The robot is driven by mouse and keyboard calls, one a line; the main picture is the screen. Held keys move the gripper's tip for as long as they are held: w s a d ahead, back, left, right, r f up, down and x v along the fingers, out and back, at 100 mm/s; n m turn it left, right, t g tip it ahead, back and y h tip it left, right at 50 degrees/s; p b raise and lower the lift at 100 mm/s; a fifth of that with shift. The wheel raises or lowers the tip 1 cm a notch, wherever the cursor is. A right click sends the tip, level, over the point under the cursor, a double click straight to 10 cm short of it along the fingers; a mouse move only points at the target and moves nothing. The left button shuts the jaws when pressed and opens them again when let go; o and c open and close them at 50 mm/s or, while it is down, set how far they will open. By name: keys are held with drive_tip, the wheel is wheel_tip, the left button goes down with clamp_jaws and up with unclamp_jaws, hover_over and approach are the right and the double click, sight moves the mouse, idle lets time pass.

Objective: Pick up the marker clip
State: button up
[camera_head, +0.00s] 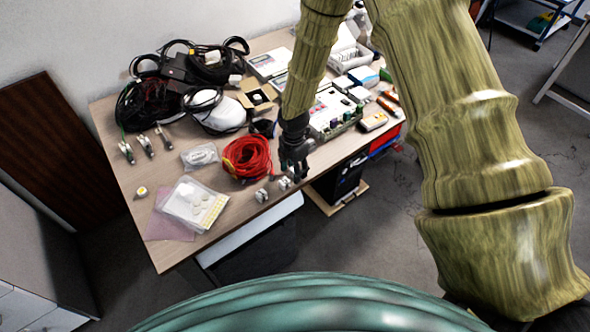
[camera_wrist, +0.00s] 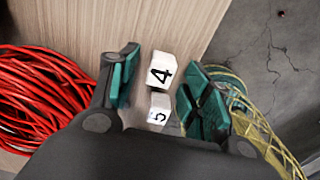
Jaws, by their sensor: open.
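Two small white pieces sit near the table's front edge. In the wrist view, one is marked 4 (camera_wrist: 161,70) and the other is marked 5 (camera_wrist: 159,108). Which one is the marker clip I cannot tell. In the head view, two small white pieces, one at left (camera_head: 262,195) and one at right (camera_head: 284,183), lie just below and left of my gripper (camera_head: 297,170). In the wrist view my gripper (camera_wrist: 163,88) is open, with the two numbered pieces showing between its green-padded fingers. Nothing is held.
A coil of red cable (camera_head: 246,157) lies left of my gripper. The wooden table (camera_head: 165,168) drops to the floor close by at the front. A yellow net-like thing (camera_wrist: 262,125) shows at right in the wrist view. Bags and a pink sheet (camera_head: 165,226) lie at front left.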

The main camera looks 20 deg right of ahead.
drive_tip(key=shift+f, duration=0.45)
drive_tip(key=shift+c, duration=0.2)
drive_tip(key=c, duration=0.8)
drive_tip(key=shift+r, duration=0.2)
